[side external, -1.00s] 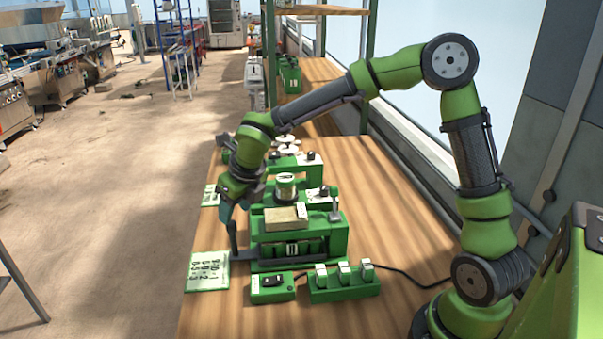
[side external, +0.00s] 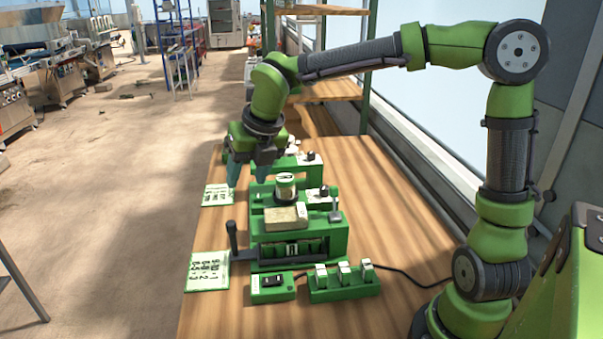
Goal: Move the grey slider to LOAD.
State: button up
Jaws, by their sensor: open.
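A dark grey upright handle (side external: 232,238) stands on a flat bar at the left side of the front green machine (side external: 330,241). A small green box (side external: 272,294) at the front carries a dark sliding switch (side external: 272,282). I cannot tell for sure which of these is the grey slider, and no LOAD mark is legible. My gripper (side external: 250,180) is open and empty, pointing down. It is above and behind the upright handle, clear of it, in front of the rear green unit.
A pale block (side external: 286,218) and a round spool-like part (side external: 286,187) sit on the machines. A green block (side external: 345,288) with three white-topped switches stands at front right. Printed cards (side external: 207,272) lie at left. Bare wood is free at the front.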

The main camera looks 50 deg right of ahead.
jog(key=s+d+f+m, duration=0.1)
jog(key=s+m, duration=0.2)
jog(key=m, duration=0.5)
jog(key=s+d+f+m, duration=0.1)
jog(key=s+d+m, duration=0.1)
jog(key=m, duration=0.7)
jog(key=s+d+f+m+h, duration=0.1)
jog(key=s+d+m, duration=0.1)
jog(key=s+m, duration=0.3)
jog(key=m, duration=0.3)
jog(key=shift+d+f+m+g, duration=0.2)
jog(key=shift+f+m+g, duration=0.1)
jog(key=shift+f, duration=0.05)
